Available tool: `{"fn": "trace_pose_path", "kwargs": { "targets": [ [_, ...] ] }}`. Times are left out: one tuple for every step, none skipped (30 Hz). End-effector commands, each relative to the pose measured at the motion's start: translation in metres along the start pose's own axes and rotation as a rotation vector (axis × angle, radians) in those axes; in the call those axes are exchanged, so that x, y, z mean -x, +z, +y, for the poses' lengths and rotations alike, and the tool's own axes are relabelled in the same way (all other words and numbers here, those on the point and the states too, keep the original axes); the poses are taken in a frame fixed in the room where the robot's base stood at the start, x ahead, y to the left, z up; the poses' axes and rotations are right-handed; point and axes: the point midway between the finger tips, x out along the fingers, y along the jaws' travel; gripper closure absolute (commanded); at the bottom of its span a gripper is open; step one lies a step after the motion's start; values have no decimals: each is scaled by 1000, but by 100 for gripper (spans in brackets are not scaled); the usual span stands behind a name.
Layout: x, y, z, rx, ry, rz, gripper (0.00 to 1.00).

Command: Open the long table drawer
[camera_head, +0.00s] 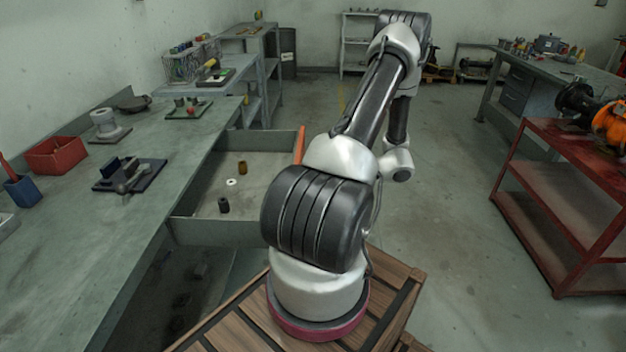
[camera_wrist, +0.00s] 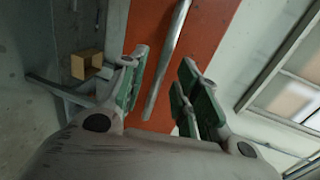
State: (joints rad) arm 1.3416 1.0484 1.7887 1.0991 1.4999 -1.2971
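The long drawer (camera_head: 195,232) of the left workbench stands pulled out, with its inside in view. Its orange front (camera_head: 300,145) shows as a thin strip beside my arm, which hides part of the drawer. In the wrist view the orange front (camera_wrist: 205,45) fills the middle, with a long metal handle (camera_wrist: 168,55) on it. My gripper (camera_wrist: 163,88) is open, with its green-padded fingers on either side of the handle's lower end. A gap shows between the handle and the fingers. In the head view the gripper is hidden behind my arm.
Small parts, including a white ring (camera_head: 232,183) and a brown cylinder (camera_head: 242,168), lie in the drawer. The left workbench (camera_head: 75,215) carries a red bin (camera_head: 55,155) and tools. A red cart (camera_head: 560,200) stands at right. The floor (camera_head: 440,220) between is clear.

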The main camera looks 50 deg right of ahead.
Motion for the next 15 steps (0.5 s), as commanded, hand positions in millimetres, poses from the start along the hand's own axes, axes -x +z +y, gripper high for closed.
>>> {"fn": "trace_pose_path", "kwargs": {
  "targets": [
    [12, -1, 0, 1, 1, 5, 68],
    [19, -1, 0, 0, 0, 5, 68],
    [29, -1, 0, 1, 1, 5, 68],
    [36, -1, 0, 1, 1, 6, 68],
    [42, 0, 0, 1, 1, 4, 68],
    [51, 0, 0, 0, 1, 4, 68],
    [57, -1, 0, 0, 1, 5, 68],
    [63, 0, 1, 0, 1, 4, 68],
    [70, 0, 1, 0, 1, 3, 68],
    [74, 0, 0, 0, 0, 4, 68],
    [78, 0, 0, 0, 0, 3, 68],
    [83, 0, 1, -1, 0, 2, 68],
    [86, 0, 1, -1, 1, 2, 68],
    [88, 0, 1, -1, 1, 2, 68],
    [90, 0, 0, -1, 0, 2, 68]
  ]
}}
